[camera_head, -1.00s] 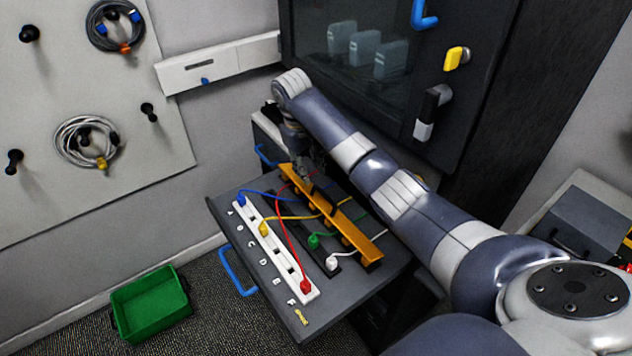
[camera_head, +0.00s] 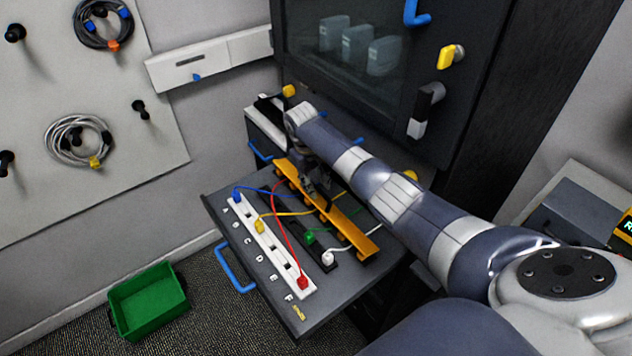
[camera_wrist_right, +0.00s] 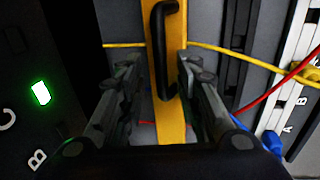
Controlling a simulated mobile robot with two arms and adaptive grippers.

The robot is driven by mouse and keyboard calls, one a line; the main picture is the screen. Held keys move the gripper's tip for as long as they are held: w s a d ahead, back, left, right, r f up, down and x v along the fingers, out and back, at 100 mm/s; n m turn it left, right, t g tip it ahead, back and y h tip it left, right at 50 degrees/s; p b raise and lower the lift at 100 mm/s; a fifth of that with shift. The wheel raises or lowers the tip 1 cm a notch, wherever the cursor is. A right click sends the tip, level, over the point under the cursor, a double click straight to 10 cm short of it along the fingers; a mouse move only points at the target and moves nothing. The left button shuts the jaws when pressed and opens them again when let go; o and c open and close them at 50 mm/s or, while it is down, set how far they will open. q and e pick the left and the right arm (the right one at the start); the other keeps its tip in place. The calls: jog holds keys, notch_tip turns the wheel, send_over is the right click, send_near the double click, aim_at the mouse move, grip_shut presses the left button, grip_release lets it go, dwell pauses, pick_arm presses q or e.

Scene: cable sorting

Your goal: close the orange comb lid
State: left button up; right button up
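The orange comb lid (camera_head: 352,232) is a long bar running diagonally along the right part of the dark cable board. Several cables run to it or under it. I cannot tell its exact tilt. In the right wrist view the orange lid (camera_wrist_right: 170,122) carries a black handle (camera_wrist_right: 164,50). My right gripper (camera_head: 316,190) is at the far half of the lid, partly hidden by its own wrist. In the wrist view its fingers (camera_wrist_right: 158,76) are apart, one on each side of the lid and handle, with gaps visible. My left gripper is not in view.
A white socket strip (camera_head: 270,245) with blue, yellow and red plugs lies on the board (camera_head: 222,205). A black strip with green and white plugs lies beside the lid. A green bin (camera_head: 148,302) stands on the floor. A dark cabinet (camera_head: 350,85) stands behind.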

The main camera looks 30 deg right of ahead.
grip_shut()
jog(key=shift+s+a+h+p, duration=0.1)
jog(key=shift+a+h+p, duration=0.4)
jog(key=shift+p, duration=0.3)
jog(key=shift+a+f+h, duration=0.2)
jog(key=shift+a+h, duration=0.05)
jog(key=shift+h, duration=0.15)
jog(key=shift+a+f+h+p, duration=0.3)
jog(key=shift+a+f+h, duration=0.3)
jog(key=shift+h, duration=0.3)
jog(key=shift+s+a+f, duration=0.1)
jog(key=shift+a+f, duration=0.1)
jog(key=shift+f, duration=0.05)
grip_release()
jog(key=shift+f, duration=0.1)
